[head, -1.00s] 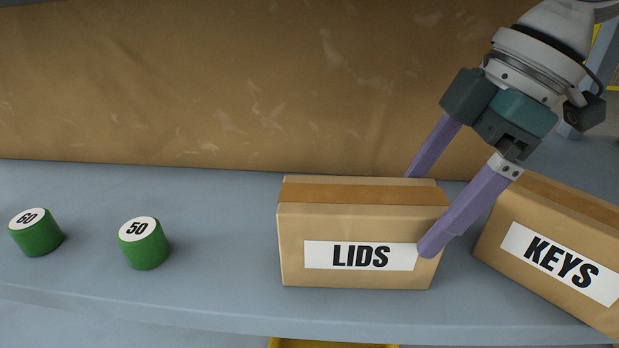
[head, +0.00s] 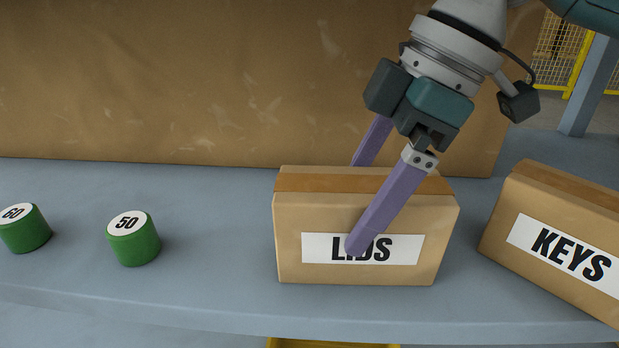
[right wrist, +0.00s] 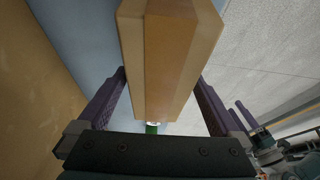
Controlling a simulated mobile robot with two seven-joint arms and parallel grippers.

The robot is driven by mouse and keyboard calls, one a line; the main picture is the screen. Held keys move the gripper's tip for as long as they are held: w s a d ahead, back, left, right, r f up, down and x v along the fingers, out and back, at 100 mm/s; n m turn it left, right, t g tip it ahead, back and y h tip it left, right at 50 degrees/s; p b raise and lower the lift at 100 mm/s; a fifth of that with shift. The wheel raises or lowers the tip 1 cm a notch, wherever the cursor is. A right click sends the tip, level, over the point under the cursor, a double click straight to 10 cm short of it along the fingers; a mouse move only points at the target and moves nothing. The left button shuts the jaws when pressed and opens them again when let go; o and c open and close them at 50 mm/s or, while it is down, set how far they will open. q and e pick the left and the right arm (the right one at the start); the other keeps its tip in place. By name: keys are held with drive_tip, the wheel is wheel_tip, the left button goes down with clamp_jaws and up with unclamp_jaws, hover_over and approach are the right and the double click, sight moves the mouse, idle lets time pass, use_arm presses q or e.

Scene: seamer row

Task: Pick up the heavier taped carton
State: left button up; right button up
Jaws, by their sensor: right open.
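The LIDS carton (head: 290,225), tan with a brown tape strip on top, stands upright on the grey-blue surface. The KEYS carton (head: 520,265), also taped, stands turned at an angle to its right, partly cut off by the frame. My right gripper (head: 361,205) is open and straddles the LIDS carton from above. One purple finger lies in front of its label and covers the middle letters; the other goes down behind it, its tip hidden. In the right wrist view the taped carton (right wrist: 170,60) sits between the two fingers.
Two green cylinders, marked 60 (head: 27,235) and 50 (head: 140,246), stand on the grey-blue surface (head: 210,290) at the left. A tall brown panel (head: 180,80) rises behind. A narrow gap separates the two cartons.

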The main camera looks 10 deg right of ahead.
drive_tip(key=shift+f+p, duration=0.25)
drive_tip(key=shift+p, duration=0.15)
drive_tip(key=shift+c, duration=0.4)
clamp_jaws()
idle(0.6)
drive_tip(key=shift+r, duration=0.1)
